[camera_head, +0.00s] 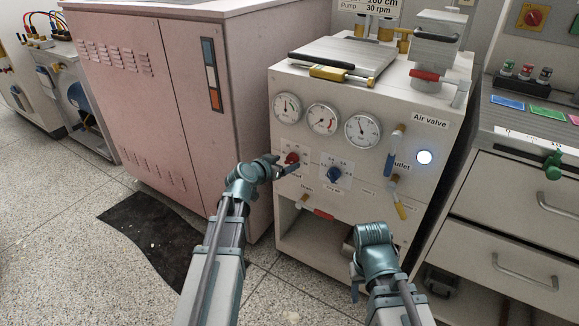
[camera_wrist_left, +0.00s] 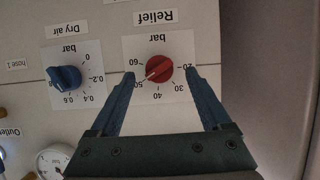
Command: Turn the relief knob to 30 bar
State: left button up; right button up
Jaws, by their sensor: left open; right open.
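The red relief knob (camera_head: 291,158) is on the front panel of the white cabinet, below the gauges. In the left wrist view, where the panel appears upside down, the relief knob (camera_wrist_left: 159,70) has a pale pointer mark directed near 50 on its bar scale. My left gripper (camera_head: 283,170) is open at the knob. In the left wrist view its fingers (camera_wrist_left: 160,85) stand on either side of the knob with gaps. My right gripper (camera_head: 356,287) is open, low in front of the cabinet; its fingers are hardly visible.
A blue dry air knob (camera_head: 334,174) sits right of the relief knob. A pink cabinet (camera_head: 150,90) stands close on the left. The speckled floor (camera_head: 60,220) is open at left.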

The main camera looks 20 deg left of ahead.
aim_at(288, 161)
pick_arm(q)
jog(key=shift+b+x, duration=0.45)
jog(key=shift+x, duration=1.3)
jog(key=shift+c, duration=0.2)
grip_shut()
